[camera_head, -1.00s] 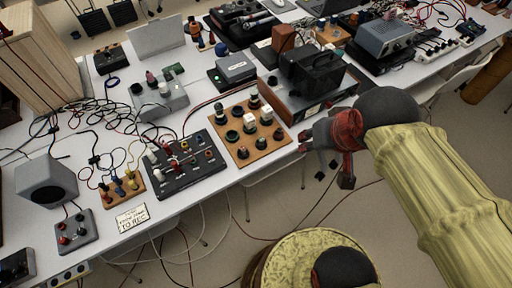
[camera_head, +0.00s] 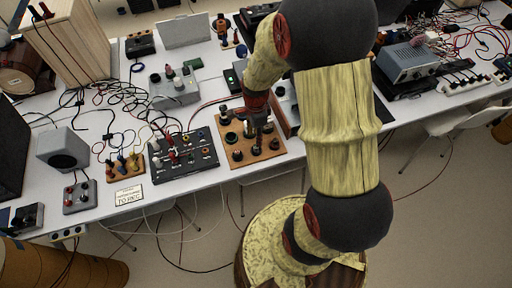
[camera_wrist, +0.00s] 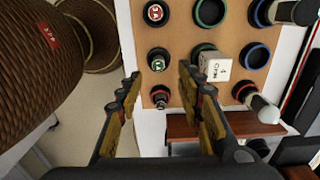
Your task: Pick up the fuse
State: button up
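A wooden board (camera_head: 258,158) with rows of round dark holders sits near the table's front edge; it also fills the upper middle of the wrist view (camera_wrist: 180,32). I cannot tell which is the task's fuse. In the head view my gripper (camera_head: 262,125) hides part of the board.
A white cube (camera_wrist: 216,66) and white-capped pieces (camera_wrist: 264,109) stand on the board close by. A black switch panel (camera_head: 185,157) with cables lies left of the board. A brown wooden-fronted box (camera_wrist: 190,127) adjoins it. Open floor lies in front of the table.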

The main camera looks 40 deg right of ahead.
aim_at(256, 148)
notch_tip(256, 148, down, 7)
jog(key=shift+s+r+b, duration=0.1)
jog(key=shift+r+b, duration=0.05)
jog(key=shift+b, duration=1)
jog(key=shift+r, duration=0.1)
jog(key=shift+c, duration=0.8)
jog(key=c, duration=0.8)
grip_shut()
